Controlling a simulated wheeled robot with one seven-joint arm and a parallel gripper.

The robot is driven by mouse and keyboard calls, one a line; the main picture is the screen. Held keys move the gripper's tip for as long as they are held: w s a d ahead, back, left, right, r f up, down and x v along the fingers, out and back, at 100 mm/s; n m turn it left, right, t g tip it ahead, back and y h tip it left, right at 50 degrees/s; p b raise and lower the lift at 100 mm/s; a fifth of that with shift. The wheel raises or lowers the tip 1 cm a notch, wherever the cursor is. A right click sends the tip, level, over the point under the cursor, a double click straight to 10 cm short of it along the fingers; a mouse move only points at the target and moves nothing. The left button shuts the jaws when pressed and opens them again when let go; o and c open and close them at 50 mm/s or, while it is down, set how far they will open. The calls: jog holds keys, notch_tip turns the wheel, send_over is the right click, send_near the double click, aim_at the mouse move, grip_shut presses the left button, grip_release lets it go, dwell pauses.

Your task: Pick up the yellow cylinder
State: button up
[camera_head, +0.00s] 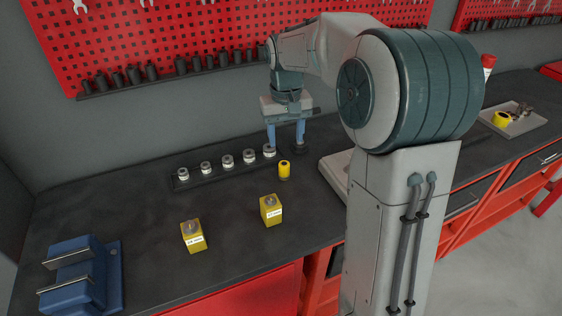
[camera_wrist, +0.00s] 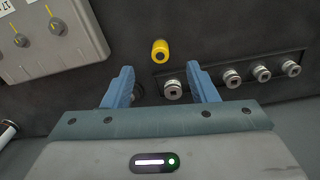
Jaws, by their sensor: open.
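A small yellow cylinder (camera_head: 284,170) stands upright on the dark bench in the head view, in front of the right end of a row of sockets. In the wrist view the yellow cylinder (camera_wrist: 160,51) shows its round end with a dark centre, just beyond the fingertips. My gripper (camera_head: 287,150) has two blue fingers and points down, above and behind the cylinder. In the wrist view my gripper (camera_wrist: 160,82) is open and empty, with a socket (camera_wrist: 171,90) showing between its fingers.
A dark rail (camera_head: 215,173) holds several metal sockets. Two yellow blocks (camera_head: 193,236) (camera_head: 271,210) stand nearer the front, and a blue vise (camera_head: 80,275) is at left. A grey panel with knobs (camera_wrist: 50,38) lies beside the cylinder. A tray (camera_head: 515,118) holds another yellow item.

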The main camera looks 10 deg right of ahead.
aim_at(284, 164)
jog(key=w+f, duration=0.1)
jog(key=f, duration=0.4)
jog(key=w+f+p, duration=0.1)
jog(key=f, duration=0.8)
jog(key=shift+w+d+f, duration=0.15)
jog(key=shift+w+f, duration=0.15)
jog(key=shift+w, duration=0.1)
jog(key=shift+c, duration=0.3)
jog(key=c, duration=1)
